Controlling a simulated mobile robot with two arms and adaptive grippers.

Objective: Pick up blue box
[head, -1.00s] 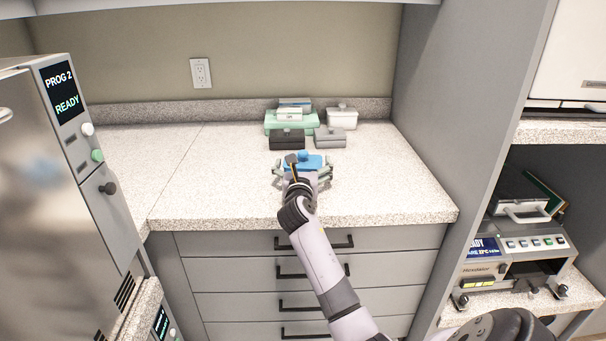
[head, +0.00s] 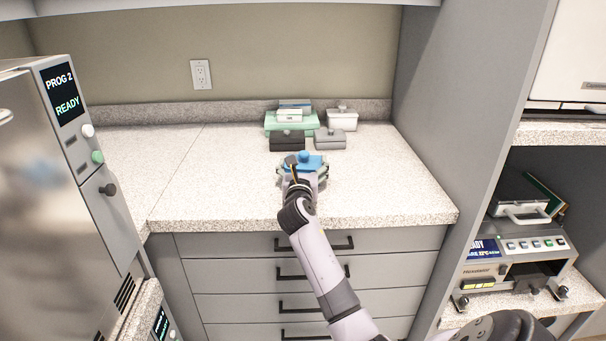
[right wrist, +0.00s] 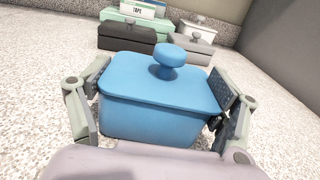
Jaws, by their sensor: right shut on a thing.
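The blue box (right wrist: 158,106) has a lid with a round knob and sits upright on the speckled counter. It also shows in the head view (head: 306,162), partly hidden behind my right gripper. My right gripper (right wrist: 160,118) is shut on the blue box, one finger at each side of it in the right wrist view. In the head view my right gripper (head: 303,175) is near the counter's front half. My left gripper is not in view.
Behind the blue box stand a black box (head: 287,141), a grey box (head: 329,138), a white box (head: 342,118) and a green box (head: 275,124) with smaller boxes on it. A grey panel (head: 440,130) bounds the right. The counter's left (head: 180,170) is clear.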

